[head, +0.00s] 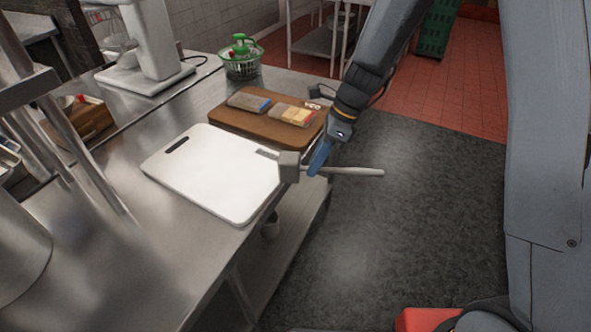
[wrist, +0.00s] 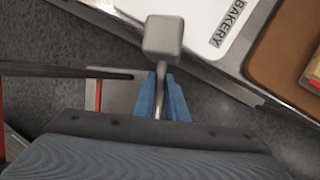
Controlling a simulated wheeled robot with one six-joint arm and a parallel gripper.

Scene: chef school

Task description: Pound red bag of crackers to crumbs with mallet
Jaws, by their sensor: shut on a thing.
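The mallet shows in the head view with a square grey head (head: 289,166) and a pale handle (head: 358,172) reaching right. My gripper (head: 319,160) has blue fingers shut on its handle near the head, in the air beside the counter's right edge. In the wrist view, the mallet head (wrist: 164,38) stands beyond my gripper (wrist: 161,98). A tan packet with a red end (head: 292,115) lies on a brown board (head: 228,117); I cannot tell if it is the red cracker bag. A packet with a blue end (head: 248,102) lies beside it.
A bare white cutting board (head: 210,175) lies on the steel counter (head: 115,215), left of the mallet. Dark floor (head: 410,220) is clear at right.

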